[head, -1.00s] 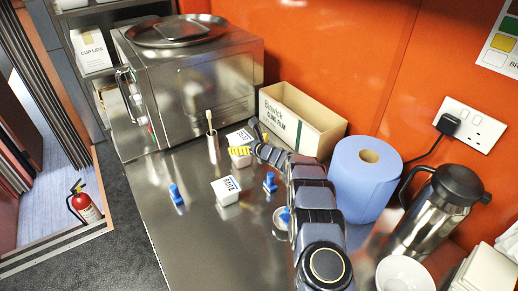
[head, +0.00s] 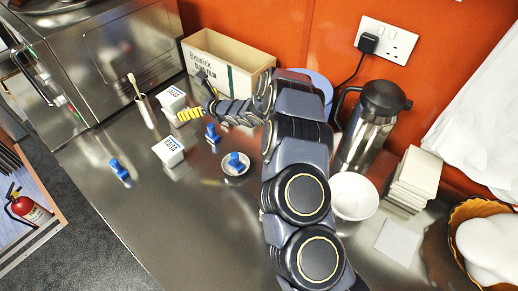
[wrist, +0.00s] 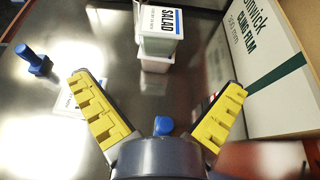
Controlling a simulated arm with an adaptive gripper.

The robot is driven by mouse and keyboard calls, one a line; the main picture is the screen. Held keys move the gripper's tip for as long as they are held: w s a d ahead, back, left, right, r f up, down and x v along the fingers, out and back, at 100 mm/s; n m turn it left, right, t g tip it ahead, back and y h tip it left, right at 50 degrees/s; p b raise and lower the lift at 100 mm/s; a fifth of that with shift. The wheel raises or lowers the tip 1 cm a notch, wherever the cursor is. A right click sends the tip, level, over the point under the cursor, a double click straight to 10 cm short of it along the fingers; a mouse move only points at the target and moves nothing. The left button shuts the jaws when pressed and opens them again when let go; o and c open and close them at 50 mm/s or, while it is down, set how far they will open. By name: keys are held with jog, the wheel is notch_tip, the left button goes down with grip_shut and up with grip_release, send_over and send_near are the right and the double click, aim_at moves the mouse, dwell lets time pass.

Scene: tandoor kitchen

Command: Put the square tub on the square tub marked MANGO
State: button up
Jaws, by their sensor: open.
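A white square tub with a label reading SALAD (wrist: 160,22) stands beyond my fingers in the wrist view. A pale tub-like shape (wrist: 155,63) shows directly below it; I cannot tell whether it is a second tub under it or a reflection. In the head view this tub (head: 172,97) stands just left of my gripper (head: 190,114). Another white square tub (head: 168,151) with a dark-lettered label sits nearer; in the wrist view my left finger partly covers it. I cannot read MANGO on either. My gripper (wrist: 157,82) is open, with nothing between its yellow fingers.
A cling film box (head: 228,62) stands right behind my gripper. Blue objects (head: 119,169) (head: 212,133) stand on the steel counter, one (head: 236,160) in a small dish. A cup with a brush (head: 146,110) is left of the tubs. A flask (head: 375,120) and white bowl (head: 353,196) stand right.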

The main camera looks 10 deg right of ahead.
jog(key=shift+r, duration=0.1)
jog(key=s+d+r+m+h, duration=0.45)
jog(key=d+r+m, duration=0.45)
jog(key=m, duration=0.5)
jog(key=s+d+r+m+g+h, duration=0.45)
jog(key=s+d+m, duration=0.25)
jog(key=s+m, duration=0.4)
jog(key=s+d+r+m+g, duration=0.1)
jog(key=s+d+m+g, duration=0.1)
jog(key=s+m, duration=0.8)
jog(key=s+d+r+m+g, duration=0.1)
jog(key=s+d+m+g, duration=0.2)
jog(key=s+m, duration=0.7)
jog(key=s+g, duration=0.2)
jog(key=s, duration=1)
jog(key=shift+d+r+h, duration=0.3)
jog(key=shift+d+h, duration=0.05)
jog(key=shift+h, duration=0.05)
